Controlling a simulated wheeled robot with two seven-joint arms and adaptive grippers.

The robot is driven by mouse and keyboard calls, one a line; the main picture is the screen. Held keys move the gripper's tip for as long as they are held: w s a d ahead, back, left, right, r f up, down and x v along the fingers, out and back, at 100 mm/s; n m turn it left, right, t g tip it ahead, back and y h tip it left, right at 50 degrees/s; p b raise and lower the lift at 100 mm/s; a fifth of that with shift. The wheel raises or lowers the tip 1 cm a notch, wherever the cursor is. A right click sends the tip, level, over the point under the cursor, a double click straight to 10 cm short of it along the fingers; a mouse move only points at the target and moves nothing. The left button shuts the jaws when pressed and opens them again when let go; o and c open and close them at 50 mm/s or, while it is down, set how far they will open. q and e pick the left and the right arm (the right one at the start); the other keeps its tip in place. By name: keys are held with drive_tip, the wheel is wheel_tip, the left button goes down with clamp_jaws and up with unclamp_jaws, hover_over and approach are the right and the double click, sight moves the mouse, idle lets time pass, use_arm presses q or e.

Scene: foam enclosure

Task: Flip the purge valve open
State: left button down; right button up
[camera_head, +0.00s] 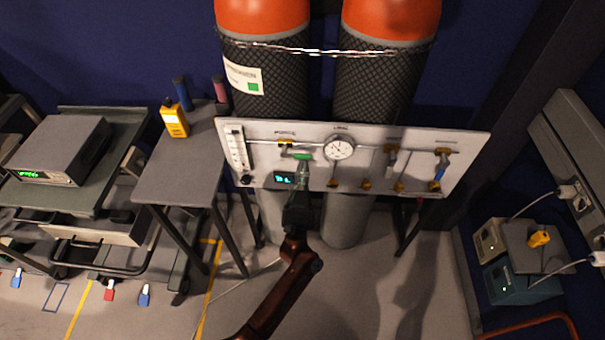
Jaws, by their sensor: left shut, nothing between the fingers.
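A grey gas panel (462,150) stands tilted in front of two gas cylinders. It carries several valves; the labels are too small to read, so I cannot tell which is the purge valve. A valve with a green lever (304,156) sits left of the round gauge (339,148). A grey-handled valve (391,163) and a blue-handled valve (438,179) sit further right. My left gripper (302,168) is shut and empty, its tips just below the green lever and partly covering the panel. I cannot tell whether they touch the lever. My right gripper is not in view.
A flow meter (237,148) and a lit display (284,178) are on the panel's left side. Orange-topped cylinders (265,75) are chained behind it. A grey table (180,172) with a yellow meter (174,119) stands left. Floor right of my arm is clear.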

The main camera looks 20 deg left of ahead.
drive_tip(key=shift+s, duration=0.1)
use_arm(q)
drive_tip(key=shift+d+r+n+y, duration=0.2)
drive_tip(key=shift+r+n+y, duration=0.3)
drive_tip(key=shift+n+y, duration=0.4)
drive_tip(key=shift+r+n+g+y, duration=0.25)
drive_tip(key=shift+n+g+y, duration=0.15)
drive_tip(key=shift+y, duration=0.1)
drive_tip(key=shift+r, duration=0.1)
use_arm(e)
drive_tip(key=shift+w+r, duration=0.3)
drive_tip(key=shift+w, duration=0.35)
use_arm(q)
drive_tip(key=s+d+f+b, duration=0.2)
drive_tip(key=s+f, duration=0.4)
drive_tip(key=f, duration=0.6)
drive_tip(key=shift+s+b, duration=0.35)
drive_tip(key=shift+b, duration=0.05)
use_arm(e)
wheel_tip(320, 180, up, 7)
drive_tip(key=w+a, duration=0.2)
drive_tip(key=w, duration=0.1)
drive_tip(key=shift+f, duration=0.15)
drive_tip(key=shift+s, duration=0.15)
